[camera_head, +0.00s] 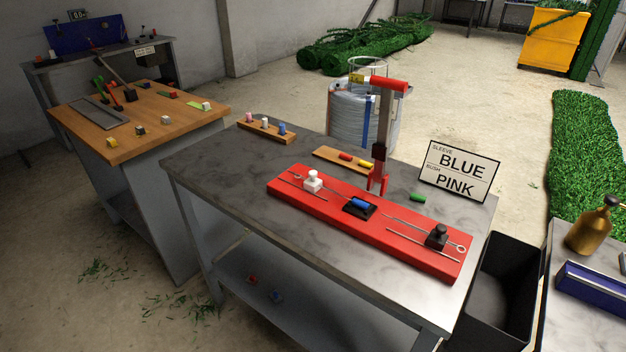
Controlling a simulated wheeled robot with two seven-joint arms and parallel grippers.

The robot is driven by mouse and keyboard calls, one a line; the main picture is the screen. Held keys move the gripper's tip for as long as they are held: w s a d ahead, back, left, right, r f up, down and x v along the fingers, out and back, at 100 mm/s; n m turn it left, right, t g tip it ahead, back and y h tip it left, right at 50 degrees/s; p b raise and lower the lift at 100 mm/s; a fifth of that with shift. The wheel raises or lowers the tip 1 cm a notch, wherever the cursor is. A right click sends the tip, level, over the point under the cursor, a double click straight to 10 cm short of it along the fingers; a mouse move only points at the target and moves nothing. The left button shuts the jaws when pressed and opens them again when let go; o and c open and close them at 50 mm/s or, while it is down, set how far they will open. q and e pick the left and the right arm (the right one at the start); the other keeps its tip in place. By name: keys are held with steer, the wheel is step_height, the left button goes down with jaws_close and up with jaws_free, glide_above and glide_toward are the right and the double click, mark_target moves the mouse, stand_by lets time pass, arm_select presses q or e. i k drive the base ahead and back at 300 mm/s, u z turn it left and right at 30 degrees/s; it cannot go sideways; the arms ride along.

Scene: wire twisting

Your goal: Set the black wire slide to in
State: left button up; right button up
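The black wire slide (437,238) is a small black block with a knob. It sits near the right end of the red board (395,235), beside a thin metal rod and a wire with a ring at its right end. A white slide (313,183) of similar shape sits near the board's left end. Between them, a blue sleeve (360,203) lies in a black holder (352,209) at the board's middle. The black slide stands apart from that holder, with bare wire between. Neither of my grippers shows in the head view.
A red and grey upright tool (382,135) stands behind the board. A sign (459,172) reads SLEEVE BLUE, BUSH PINK. Wooden strips (268,132) hold small coloured parts. A green piece (418,198) lies on the grey table (240,190). A black bin (500,290) stands at right.

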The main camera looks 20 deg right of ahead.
mark_target(437, 237)
steer(key=z, duration=1.6)
